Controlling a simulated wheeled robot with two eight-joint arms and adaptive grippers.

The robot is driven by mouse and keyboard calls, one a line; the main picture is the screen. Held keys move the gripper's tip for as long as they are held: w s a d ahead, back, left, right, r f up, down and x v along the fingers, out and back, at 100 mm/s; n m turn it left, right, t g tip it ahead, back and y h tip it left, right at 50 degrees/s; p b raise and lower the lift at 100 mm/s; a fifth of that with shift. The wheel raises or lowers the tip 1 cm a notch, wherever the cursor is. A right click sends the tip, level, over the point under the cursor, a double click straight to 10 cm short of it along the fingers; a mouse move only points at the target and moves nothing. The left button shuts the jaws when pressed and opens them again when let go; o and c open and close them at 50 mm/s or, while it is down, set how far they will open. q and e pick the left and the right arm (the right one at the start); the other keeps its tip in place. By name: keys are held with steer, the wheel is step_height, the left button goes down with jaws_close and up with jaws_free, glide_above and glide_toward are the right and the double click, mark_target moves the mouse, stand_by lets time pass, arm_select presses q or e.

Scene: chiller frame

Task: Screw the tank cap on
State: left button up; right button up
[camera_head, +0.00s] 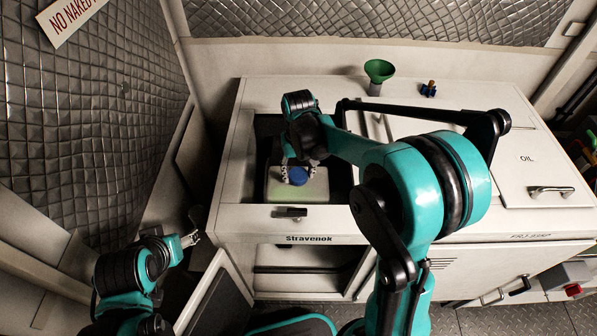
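The blue tank cap (298,176) is on the top of the pale tank (318,188), which sits in the open bay of the white unit; I cannot tell how far it is seated. My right gripper (298,172) points down over the tank, with its fingers on either side of the cap, and looks shut on it. My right arm crosses the view and hides part of the bay and the unit's top. My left gripper (191,239) is low at the left, outside the unit and away from the tank; its finger gap is too small to judge.
A green funnel (379,71) and a small blue and brass fitting (428,89) stand on the unit's back top. An OIL panel (535,165) with a handle is at right. The bay's front rim has a black latch (290,212). A quilted wall (95,120) bounds the left.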

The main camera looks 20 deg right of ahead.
mark_target(298, 175)
steer(key=shift+m, duration=1.2)
steer(key=o, duration=1.4)
step_height(298, 175, up, 12)
